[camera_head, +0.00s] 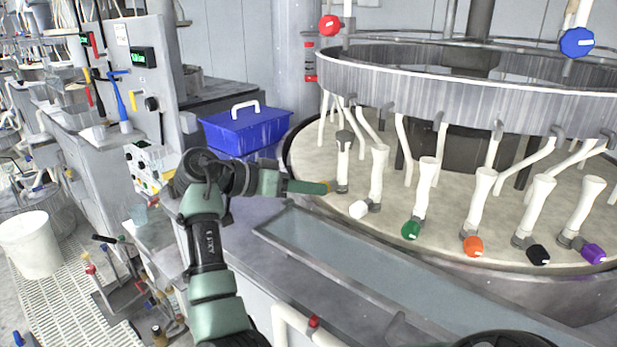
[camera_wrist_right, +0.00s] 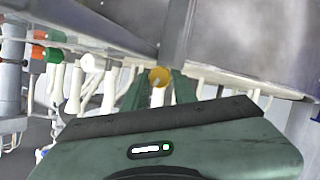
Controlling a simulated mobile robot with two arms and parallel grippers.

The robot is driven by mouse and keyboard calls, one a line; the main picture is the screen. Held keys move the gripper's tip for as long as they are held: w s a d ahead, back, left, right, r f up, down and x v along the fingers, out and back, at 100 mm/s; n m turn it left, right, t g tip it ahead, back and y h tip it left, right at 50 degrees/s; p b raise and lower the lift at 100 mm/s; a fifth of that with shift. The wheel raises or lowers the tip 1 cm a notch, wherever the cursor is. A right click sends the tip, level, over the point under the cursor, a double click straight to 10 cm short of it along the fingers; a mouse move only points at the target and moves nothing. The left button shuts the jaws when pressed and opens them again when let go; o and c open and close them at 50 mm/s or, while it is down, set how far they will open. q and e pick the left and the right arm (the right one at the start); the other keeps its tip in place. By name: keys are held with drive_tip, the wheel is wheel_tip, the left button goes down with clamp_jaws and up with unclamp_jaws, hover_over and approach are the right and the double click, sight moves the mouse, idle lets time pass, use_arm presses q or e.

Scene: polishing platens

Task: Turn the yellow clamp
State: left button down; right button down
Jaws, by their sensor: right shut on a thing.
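The yellow clamp (camera_wrist_right: 159,77) is a round yellow knob with a pale mark, in the middle of the right wrist view. It sits between the two green fingertips of my right gripper (camera_wrist_right: 160,88), which is shut on it. In the head view my right gripper (camera_head: 318,187) reaches right to the foot of the leftmost white tube (camera_head: 343,165) on the round platen. Only a small yellow bit of the clamp (camera_head: 328,186) shows there, mostly hidden by the fingers. My left gripper is not in view.
A row of other clamps stands along the platen rim: white (camera_head: 359,209), green (camera_head: 411,230), orange (camera_head: 472,245), black (camera_head: 538,255) and purple (camera_head: 593,253). A metal ring (camera_head: 430,90) hangs above. A blue box (camera_head: 245,128) stands behind my arm.

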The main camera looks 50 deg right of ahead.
drive_tip(key=shift+w+d+n+g+p, duration=0.1)
drive_tip(key=shift+d+n+g+p, duration=0.05)
drive_tip(key=shift+n+g+p, duration=0.6)
drive_tip(key=c, duration=1.2)
unclamp_jaws()
drive_tip(key=shift+c, duration=0.2)
drive_tip(key=shift+o, duration=0.6)
drive_tip(key=shift+d+f, duration=0.1)
drive_tip(key=shift+d, duration=0.05)
